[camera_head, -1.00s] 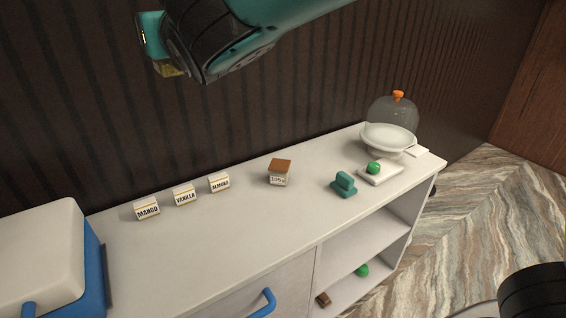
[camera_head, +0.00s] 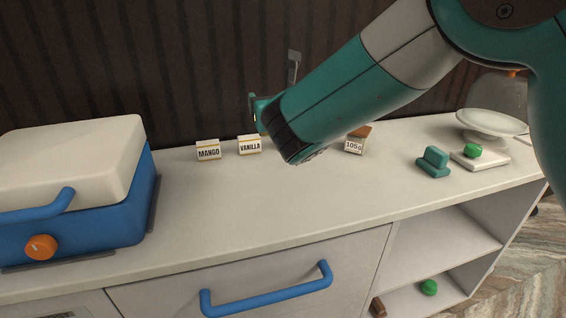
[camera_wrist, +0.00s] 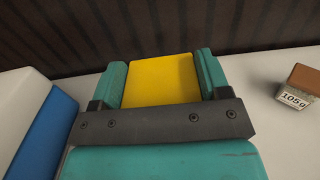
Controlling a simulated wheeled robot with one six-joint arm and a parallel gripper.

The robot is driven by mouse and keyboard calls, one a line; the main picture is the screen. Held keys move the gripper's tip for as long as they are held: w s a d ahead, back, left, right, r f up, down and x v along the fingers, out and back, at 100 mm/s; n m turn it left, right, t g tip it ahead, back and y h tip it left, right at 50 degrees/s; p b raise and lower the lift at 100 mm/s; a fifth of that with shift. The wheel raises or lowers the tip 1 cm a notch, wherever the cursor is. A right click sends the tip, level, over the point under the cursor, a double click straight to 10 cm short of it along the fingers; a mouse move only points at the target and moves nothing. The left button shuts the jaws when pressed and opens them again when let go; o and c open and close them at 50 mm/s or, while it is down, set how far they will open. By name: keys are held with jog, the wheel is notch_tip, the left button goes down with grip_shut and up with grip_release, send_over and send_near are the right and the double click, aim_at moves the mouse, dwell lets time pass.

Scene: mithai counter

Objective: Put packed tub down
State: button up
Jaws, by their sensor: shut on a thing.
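My gripper (camera_wrist: 160,62) is shut on a yellow tub (camera_wrist: 160,80), with one teal finger on each side of it in the wrist view. In the head view my gripper (camera_head: 259,110) is over the back of the counter (camera_head: 300,195), near the VANILLA card. The tub is almost wholly hidden there behind my arm. I cannot tell whether it touches the counter.
MANGO (camera_head: 208,150) and VANILLA (camera_head: 249,145) cards stand at the back. A brown-topped box marked 105g (camera_head: 354,146) is right of my wrist. A blue cooker-like box (camera_head: 70,235) is at left. A teal holder (camera_head: 433,162) is at right. The counter's front middle is clear.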

notch_tip(320, 180, down, 13)
jog(key=shift+f+b, duration=0.15)
jog(key=shift+b, duration=1.1)
jog(key=shift+f, duration=0.25)
jog(key=o, duration=0.9)
jog(key=shift+r, duration=0.1)
jog(key=shift+r, duration=0.1)
jog(key=b+v, duration=0.4)
jog(key=v, duration=0.7)
jog(key=shift+s, duration=0.1)
jog(key=shift+s+d+r, duration=0.1)
jog(key=shift+s+d, duration=0.05)
jog(key=shift+s, duration=0.25)
